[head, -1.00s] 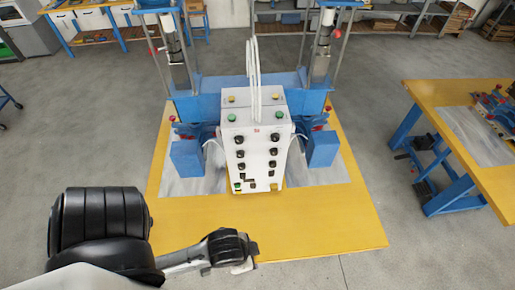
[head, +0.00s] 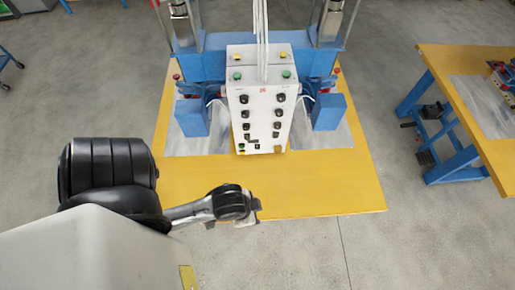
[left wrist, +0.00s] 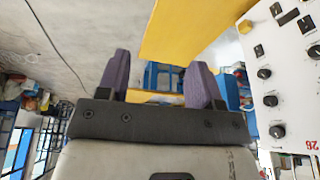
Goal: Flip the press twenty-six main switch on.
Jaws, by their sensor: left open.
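The control box of the press (head: 262,105) is a white upright panel with a red mark near its top, black knobs in two columns and small switches and buttons along its bottom. The mark reads 26 in the left wrist view, where part of the panel (left wrist: 292,80) shows at the right edge. A small dark switch (head: 252,138) sits low on the panel; I cannot tell whether it is the main switch or which way it is set. My left gripper (head: 253,214) is near the table's front edge, apart from the box. Its two fingers (left wrist: 157,85) are open with nothing between them.
The yellow table (head: 320,192) is bare in front of the box. Blue blocks (head: 328,112) flank the box, and white cables (head: 261,40) rise from its top. Another yellow table (head: 455,75) stands at the right, with grey floor (head: 385,135) between.

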